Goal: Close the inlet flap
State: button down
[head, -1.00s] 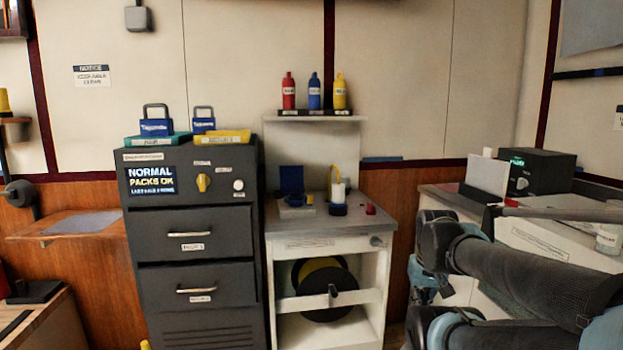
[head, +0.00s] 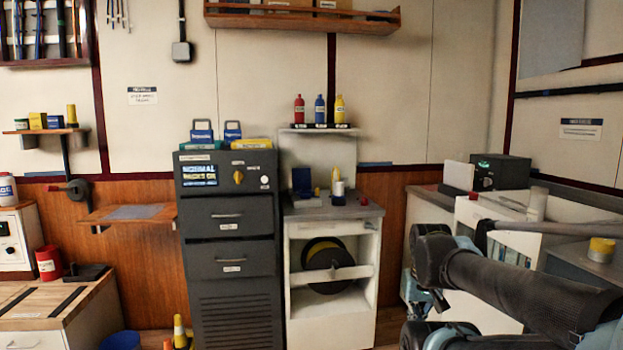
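I cannot pick out an inlet flap for certain in the head view. The dark grey cabinet (head: 228,205) in the middle has a lit display (head: 198,176), a yellow knob (head: 239,177), two shut drawers and a slotted lower panel (head: 238,312). My arm's dark links cross the lower right of the view. My gripper cannot be made out.
A white stand (head: 364,240) with a cable reel (head: 328,262) is right of the cabinet. A white counter (head: 470,225) with a black box (head: 501,171) is at the right, partly behind my arm. A wooden bench (head: 60,315) and a blue bin (head: 120,341) are lower left.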

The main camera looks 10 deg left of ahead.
aim_at(301, 177)
jog(key=u, duration=0.45)
jog(key=i, duration=1.45)
jog(key=z, duration=0.3)
